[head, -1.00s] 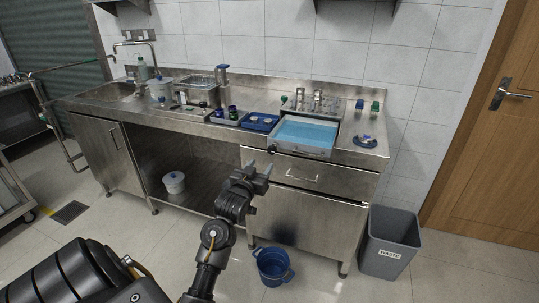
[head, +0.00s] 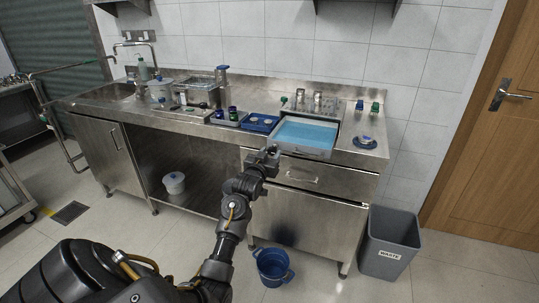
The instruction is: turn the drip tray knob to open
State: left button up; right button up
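The drip tray (head: 306,132) is a shallow steel tray with a light blue inside, on the counter right of centre, its front edge at the counter front. I cannot make out its knob clearly; the tray's front left corner is partly behind my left gripper. My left gripper (head: 271,150) is raised in front of the counter at that corner, close to or touching it. Its fingers are small and seen from behind, so their opening and anything between them are hidden. My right gripper is out of view.
A blue tray (head: 260,122) with small items lies left of the drip tray. A blue round dish (head: 365,141) lies to its right. A drawer handle (head: 302,179) sticks out below. A blue bucket (head: 272,265) and a grey waste bin (head: 391,245) stand on the floor.

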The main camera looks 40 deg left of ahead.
pick_arm(q)
jog(key=c, duration=0.8)
